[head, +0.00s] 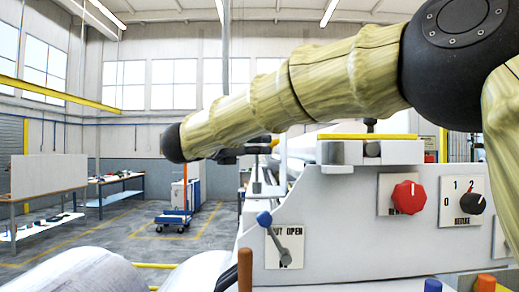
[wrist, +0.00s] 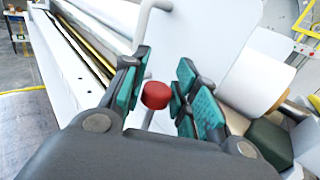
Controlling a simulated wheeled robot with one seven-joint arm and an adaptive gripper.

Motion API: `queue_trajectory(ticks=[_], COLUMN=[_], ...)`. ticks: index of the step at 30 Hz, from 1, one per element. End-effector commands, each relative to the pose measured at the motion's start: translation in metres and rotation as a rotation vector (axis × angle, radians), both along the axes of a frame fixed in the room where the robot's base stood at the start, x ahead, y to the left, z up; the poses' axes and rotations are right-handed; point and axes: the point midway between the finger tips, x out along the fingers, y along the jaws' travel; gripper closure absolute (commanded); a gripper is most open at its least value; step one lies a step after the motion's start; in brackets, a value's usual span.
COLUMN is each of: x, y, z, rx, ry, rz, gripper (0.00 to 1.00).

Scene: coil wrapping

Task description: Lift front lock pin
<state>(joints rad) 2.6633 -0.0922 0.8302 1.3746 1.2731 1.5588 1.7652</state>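In the wrist view, a round red knob (wrist: 156,95) sits on a thin grey stem, which I take to be the lock pin's top. My gripper (wrist: 157,88) has its two dark fingers with teal pads on either side of the knob. The lower part of the stem is hidden by the gripper's palm. In the head view, my arm stretches across to the left, and I cannot make out the knob or the fingers clearly.
A bent grey rod (wrist: 145,18) rises just beyond the fingers. A white roll (wrist: 245,75) is at right. In the head view, the white machine panel (head: 340,225) carries a red knob (head: 408,197), a black dial (head: 472,203) and a blue-tipped lever (head: 276,232).

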Motion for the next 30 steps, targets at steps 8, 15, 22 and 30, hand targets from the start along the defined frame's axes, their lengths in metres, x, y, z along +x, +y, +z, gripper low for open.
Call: queue_trajectory(ticks=[8, 15, 22, 30], x=[0.0, -0.006, -0.032, -0.069], y=[0.0, 0.006, 0.029, 0.059], z=[-0.001, -0.001, -0.001, 0.0], rx=[0.0, 0.0, -0.002, -0.001], ry=[0.001, 0.001, 0.002, 0.0], rz=[0.0, 0.002, 0.003, 0.001], gripper=[0.54, 0.54, 0.54, 0.54])
